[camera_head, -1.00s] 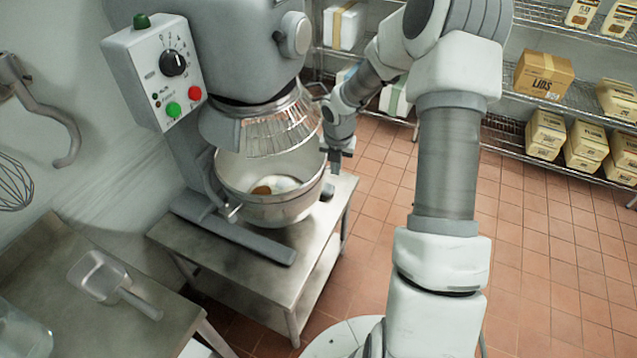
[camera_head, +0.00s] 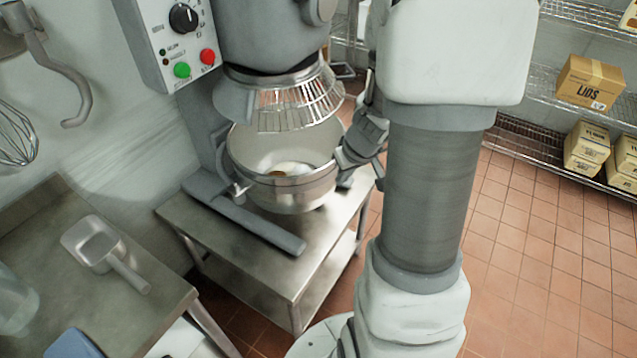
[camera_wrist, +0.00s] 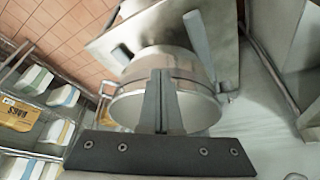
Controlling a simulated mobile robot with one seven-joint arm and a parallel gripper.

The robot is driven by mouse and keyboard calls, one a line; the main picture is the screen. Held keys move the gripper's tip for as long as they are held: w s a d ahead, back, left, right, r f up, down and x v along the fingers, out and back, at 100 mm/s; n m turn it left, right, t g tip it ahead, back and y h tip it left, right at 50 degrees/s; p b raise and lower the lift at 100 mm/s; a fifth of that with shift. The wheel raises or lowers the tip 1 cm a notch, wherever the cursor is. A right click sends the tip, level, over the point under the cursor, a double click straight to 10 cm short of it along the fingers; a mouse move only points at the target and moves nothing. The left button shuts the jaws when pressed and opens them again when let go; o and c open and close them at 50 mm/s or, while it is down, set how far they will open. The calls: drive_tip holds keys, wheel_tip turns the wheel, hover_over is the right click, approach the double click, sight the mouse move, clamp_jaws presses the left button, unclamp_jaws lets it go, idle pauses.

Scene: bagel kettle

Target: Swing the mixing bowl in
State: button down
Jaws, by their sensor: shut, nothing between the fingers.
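The mixing bowl (camera_head: 292,197) is a steel bowl at the mixer, below the wire guard (camera_head: 295,104), with something pale and a small brown patch inside. It also shows in the wrist view (camera_wrist: 204,112), beyond the fingers. The planetary mixer (camera_head: 265,35) is grey, with a control box (camera_head: 170,40) carrying a dial and green and red buttons. My gripper (camera_wrist: 160,77) is shut and empty, its fingers in front of the bowl's wall. In the head view my wrist is at the bowl's right rim; the fingertips are hidden there. I cannot tell whether they touch the bowl.
The mixer stands on a low steel table (camera_head: 270,262). A counter at lower left holds a scoop (camera_head: 100,249). A whisk (camera_head: 15,135) and hook (camera_head: 65,85) hang on the left wall. Wire shelves with boxes (camera_head: 590,80) stand at right. The tiled floor (camera_head: 530,270) between is clear.

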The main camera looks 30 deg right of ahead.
sight(327, 170)
drive_tip(key=w+f+b, duration=0.1)
drive_tip(key=w+f, duration=0.6)
drive_tip(key=f, duration=0.2)
drive_tip(key=shift+w+d, duration=0.15)
drive_tip(key=shift+w, duration=0.2)
drive_tip(key=shift+w, duration=0.1)
drive_tip(key=shift+w+d+f+n+y+b, duration=0.1)
drive_tip(key=shift+w+d+n+b, duration=0.1)
drive_tip(key=shift+w+b, duration=0.15)
drive_tip(key=shift+w+d+n+y+b, duration=0.1)
drive_tip(key=shift+w+d+n+b, duration=0.15)
drive_tip(key=shift+w, duration=0.25)
drive_tip(key=shift+w+d+f+n+y+b, duration=0.1)
drive_tip(key=shift+w+n+b, duration=0.05)
drive_tip(key=shift+w+b, duration=0.25)
drive_tip(key=shift+w+d+r, duration=0.1)
drive_tip(key=shift+w+d, duration=0.05)
drive_tip(key=shift+w, duration=0.1)
drive_tip(key=shift+r+n, duration=0.1)
drive_tip(key=shift+n, duration=0.2)
